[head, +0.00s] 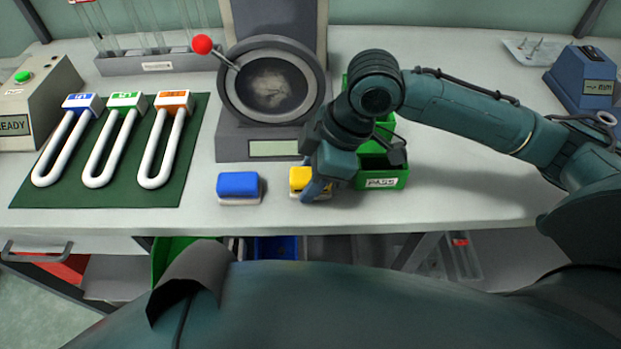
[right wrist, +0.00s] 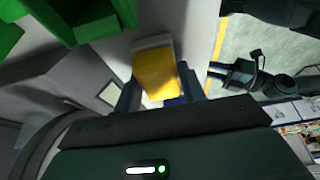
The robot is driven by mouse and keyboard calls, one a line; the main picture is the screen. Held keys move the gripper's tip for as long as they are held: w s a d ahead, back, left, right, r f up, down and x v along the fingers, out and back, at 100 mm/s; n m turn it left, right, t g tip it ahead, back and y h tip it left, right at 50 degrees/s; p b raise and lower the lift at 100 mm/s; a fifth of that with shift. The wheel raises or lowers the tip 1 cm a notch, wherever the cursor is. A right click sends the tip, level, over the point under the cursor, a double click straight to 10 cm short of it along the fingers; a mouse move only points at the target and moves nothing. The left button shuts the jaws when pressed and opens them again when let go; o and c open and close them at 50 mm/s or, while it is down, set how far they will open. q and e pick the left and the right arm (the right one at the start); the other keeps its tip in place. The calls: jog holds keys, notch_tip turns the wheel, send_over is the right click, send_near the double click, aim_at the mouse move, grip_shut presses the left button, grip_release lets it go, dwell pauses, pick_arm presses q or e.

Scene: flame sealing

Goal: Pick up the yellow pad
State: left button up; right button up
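The yellow pad (head: 299,178), a small block with a pale underside, is at the table's front edge area, to the right of the blue pad (head: 238,185). My right gripper (head: 316,184) is down at the yellow pad and hides part of it. In the right wrist view the yellow pad (right wrist: 153,72) lies between the two fingers of my right gripper (right wrist: 158,88), close to both. I cannot tell whether the fingers press on it. The pad looks to be at table level.
A green bin (head: 381,182) labelled PASS stands just right of my right gripper. Behind the pads is a grey round-faced device (head: 250,141) with a red-knobbed lever (head: 203,45). White U-tubes (head: 160,150) lie on a green mat (head: 194,180) at left.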

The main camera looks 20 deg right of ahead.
jog(key=c, duration=0.5)
notch_tip(320, 180, up, 10)
jog(key=shift+r+p, duration=0.1)
jog(key=shift+p, duration=0.7)
